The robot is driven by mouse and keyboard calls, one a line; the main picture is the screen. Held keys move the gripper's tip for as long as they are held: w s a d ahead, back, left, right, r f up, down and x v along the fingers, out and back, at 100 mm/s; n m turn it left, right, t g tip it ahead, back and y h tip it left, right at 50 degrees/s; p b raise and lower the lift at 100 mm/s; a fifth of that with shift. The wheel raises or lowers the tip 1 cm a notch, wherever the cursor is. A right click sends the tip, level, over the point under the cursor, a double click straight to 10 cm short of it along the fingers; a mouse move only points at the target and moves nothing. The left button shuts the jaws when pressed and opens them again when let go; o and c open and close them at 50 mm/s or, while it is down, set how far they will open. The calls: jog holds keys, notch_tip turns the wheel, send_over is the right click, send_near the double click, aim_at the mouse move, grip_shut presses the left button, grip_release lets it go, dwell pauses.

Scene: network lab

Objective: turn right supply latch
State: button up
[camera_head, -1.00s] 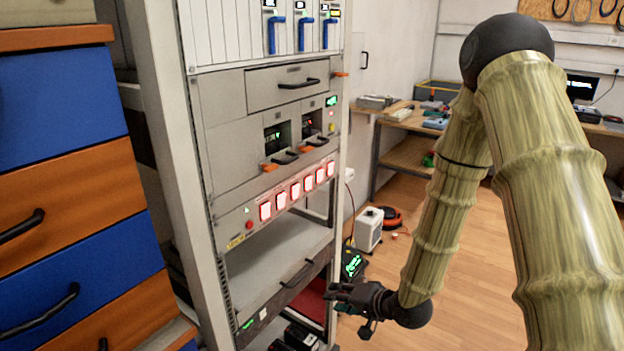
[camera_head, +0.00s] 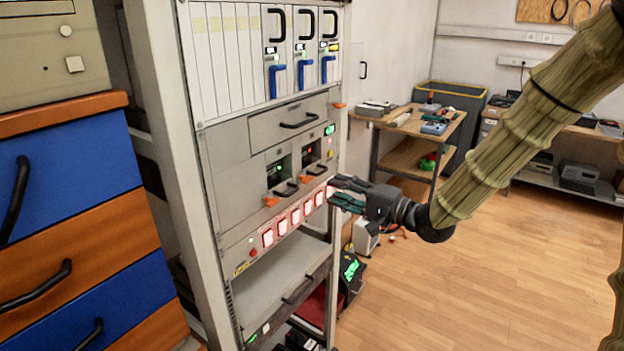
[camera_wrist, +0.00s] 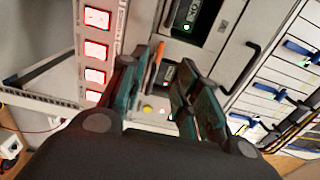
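The right supply (camera_head: 312,152) is a grey module in the rack, with a small display showing a red light. Its orange latch (camera_head: 305,179) sits at the lower left of its front, beside a black handle (camera_head: 317,169). My gripper (camera_head: 338,193) is in front of the rack's right side, just right of and below that latch. In the wrist view the fingers (camera_wrist: 163,68) are open and apart. The orange latch (camera_wrist: 156,64) shows near the left fingertip, between the fingers in the picture. I cannot tell whether it is touched. The right supply's display is partly hidden by the right finger.
The left supply (camera_head: 279,171) has its own orange latch (camera_head: 271,201). A row of lit red switches (camera_head: 282,226) runs just below. A drawer (camera_head: 288,121) and blue-handled modules (camera_head: 302,72) are above. Open floor (camera_head: 470,270) lies to the right.

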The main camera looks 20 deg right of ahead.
aim_at(304, 178)
jog(key=p+x, duration=0.1)
jog(key=x, duration=0.7)
jog(key=shift+w+a+p, duration=0.2)
jog(key=shift+p, duration=0.15)
jog(key=shift+c, duration=0.4)
grip_shut()
